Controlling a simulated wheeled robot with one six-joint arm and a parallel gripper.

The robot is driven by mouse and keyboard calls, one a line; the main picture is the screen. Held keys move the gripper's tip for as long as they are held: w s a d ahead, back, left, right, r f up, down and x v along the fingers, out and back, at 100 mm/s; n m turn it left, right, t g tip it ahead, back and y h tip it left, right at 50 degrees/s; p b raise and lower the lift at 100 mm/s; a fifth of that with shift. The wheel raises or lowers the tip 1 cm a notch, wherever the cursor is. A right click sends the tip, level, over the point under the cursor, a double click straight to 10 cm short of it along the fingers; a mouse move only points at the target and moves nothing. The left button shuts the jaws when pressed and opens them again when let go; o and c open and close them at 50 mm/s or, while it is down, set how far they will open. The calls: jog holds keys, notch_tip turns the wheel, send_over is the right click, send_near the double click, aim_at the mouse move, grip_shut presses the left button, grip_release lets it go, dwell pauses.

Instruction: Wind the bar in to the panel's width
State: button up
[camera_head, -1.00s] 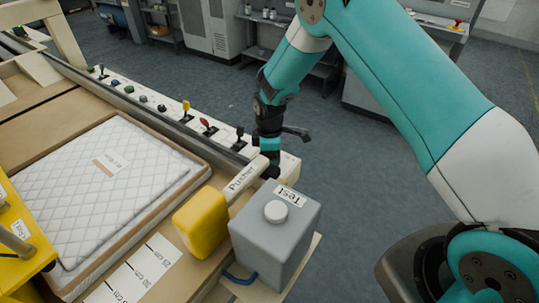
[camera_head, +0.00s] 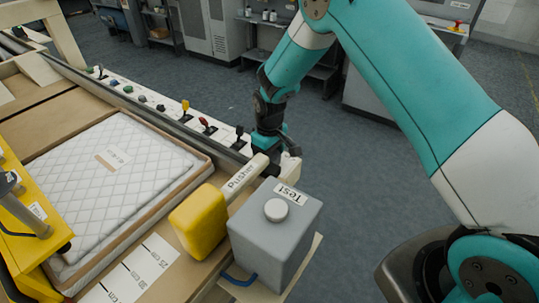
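A white quilted panel (camera_head: 100,175) lies flat in a shallow brown-edged bed on the left. A yellow frame with a grey roller (camera_head: 25,218), which may be the bar, stands across the panel's near-left corner. Its right end is beside marked white scale strips (camera_head: 153,258). My gripper (camera_head: 270,145) points down at the near end of the cream control rail (camera_head: 287,168), by a dark and grey part that may be a crank. Its fingers are hidden or too dark to tell whether they are open or shut.
Levers and buttons line the rail. The floor (camera_head: 345,190) to the right is clear.

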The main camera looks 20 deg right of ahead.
jog(key=shift+w+m, duration=0.1)
jog(key=shift+m, duration=0.4)
jog(key=o, duration=0.6)
jog(key=shift+o, duration=0.2)
jog(key=shift+r, duration=0.1)
notch_tip(320, 180, up, 17)
jog(key=b, duration=0.1)
jog(key=shift+r+b, duration=0.15)
jog(key=shift+b, duration=0.2)
dwell(0.3)
